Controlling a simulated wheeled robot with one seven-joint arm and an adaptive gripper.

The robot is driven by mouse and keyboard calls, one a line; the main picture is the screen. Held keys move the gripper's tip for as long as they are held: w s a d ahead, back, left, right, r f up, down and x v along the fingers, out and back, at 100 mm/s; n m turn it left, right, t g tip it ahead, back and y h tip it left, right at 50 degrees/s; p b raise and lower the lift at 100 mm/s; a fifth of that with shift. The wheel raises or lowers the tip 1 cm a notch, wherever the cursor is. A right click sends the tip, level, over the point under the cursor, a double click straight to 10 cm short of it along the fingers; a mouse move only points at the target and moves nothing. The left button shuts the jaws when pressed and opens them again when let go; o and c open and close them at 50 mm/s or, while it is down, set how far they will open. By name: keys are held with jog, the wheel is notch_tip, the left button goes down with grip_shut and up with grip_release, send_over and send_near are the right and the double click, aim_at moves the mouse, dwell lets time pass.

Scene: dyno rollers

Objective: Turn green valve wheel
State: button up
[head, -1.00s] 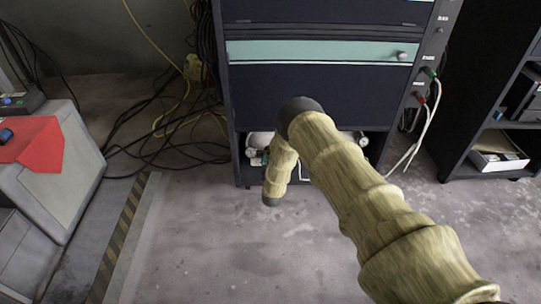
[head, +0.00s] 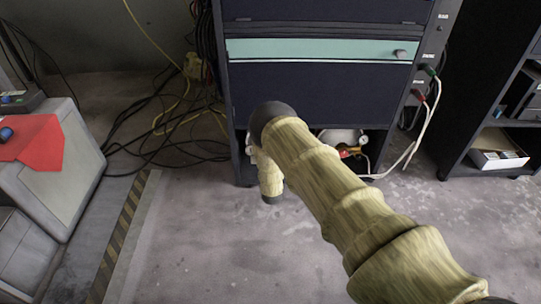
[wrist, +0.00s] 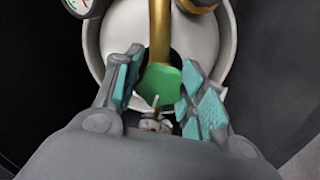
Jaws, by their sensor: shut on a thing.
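The green valve wheel (wrist: 163,84) shows in the wrist view, below a brass stem (wrist: 160,35) in front of a white rounded tank (wrist: 96,42). My gripper (wrist: 162,90) has its two teal-padded fingers on either side of the wheel, shut on it. Part of the wheel's edge is hidden by the fingers. In the head view my arm hides the gripper and the wheel, under the dark cabinet (head: 310,92).
A pressure gauge (wrist: 82,6) sits at the wrist view's top left. A small metal fitting (wrist: 152,122) lies below the wheel. White cables (head: 412,145) hang right of the cabinet, and black cables (head: 165,145) lie left of it. The floor in front is clear.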

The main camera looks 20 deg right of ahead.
jog(key=o, duration=1)
jog(key=shift+o, duration=0.2)
jog(key=shift+s, duration=0.1)
jog(key=v, duration=1.1)
jog(key=shift+s, duration=0.4)
